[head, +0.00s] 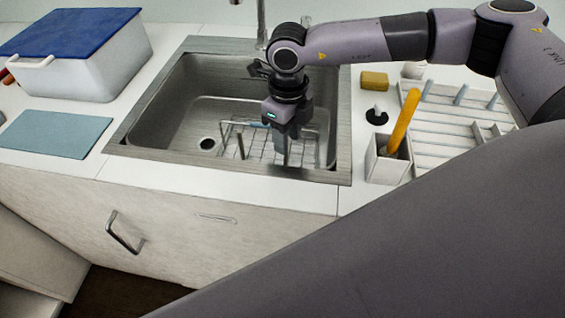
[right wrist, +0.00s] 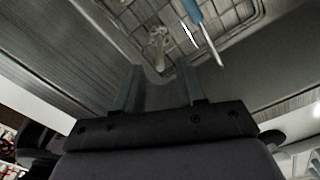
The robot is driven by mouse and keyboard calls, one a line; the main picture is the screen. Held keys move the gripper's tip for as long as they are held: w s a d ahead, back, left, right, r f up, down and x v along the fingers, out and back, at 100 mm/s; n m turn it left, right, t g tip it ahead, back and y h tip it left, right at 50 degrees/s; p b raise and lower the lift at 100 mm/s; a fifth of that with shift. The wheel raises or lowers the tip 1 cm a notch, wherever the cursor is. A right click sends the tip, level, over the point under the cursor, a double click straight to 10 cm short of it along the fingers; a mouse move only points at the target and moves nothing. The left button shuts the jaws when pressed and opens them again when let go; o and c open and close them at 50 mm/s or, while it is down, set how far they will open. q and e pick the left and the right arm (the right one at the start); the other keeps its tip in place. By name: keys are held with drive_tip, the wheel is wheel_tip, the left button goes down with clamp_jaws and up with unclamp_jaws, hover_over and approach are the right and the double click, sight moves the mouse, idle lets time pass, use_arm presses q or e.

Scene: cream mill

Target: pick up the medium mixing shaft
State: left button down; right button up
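My right gripper (head: 281,148) reaches down into the steel sink (head: 180,110), over a wire basket (head: 262,152). In the right wrist view its two fingers (right wrist: 160,84) stand apart with nothing between them. Beyond the fingertips, the wire basket (right wrist: 240,40) holds a slim tool with a blue handle (right wrist: 194,12) and a pale, blurred shaft-like piece (right wrist: 158,42). In the head view a short dark upright piece (head: 240,146) and a blue part (head: 258,127) show in the basket. I cannot tell which piece is the medium mixing shaft. My left gripper is not in view.
The sink walls and rim (head: 345,150) stand close around the gripper. A faucet (head: 261,25) rises behind. To the right are a holder (head: 385,168) with a yellow-handled tool (head: 404,120), a sponge (head: 374,81) and a drying rack (head: 450,130). A blue-lidded box (head: 75,60) stands left.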

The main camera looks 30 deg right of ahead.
sight(286, 159)
wheel_tip(286, 159, down, 6)
drive_tip(key=shift+w+r+p, duration=0.15)
drive_tip(key=shift+r+p, duration=0.1)
drive_tip(key=shift+p, duration=0.2)
clamp_jaws()
drive_tip(key=shift+r, duration=0.1)
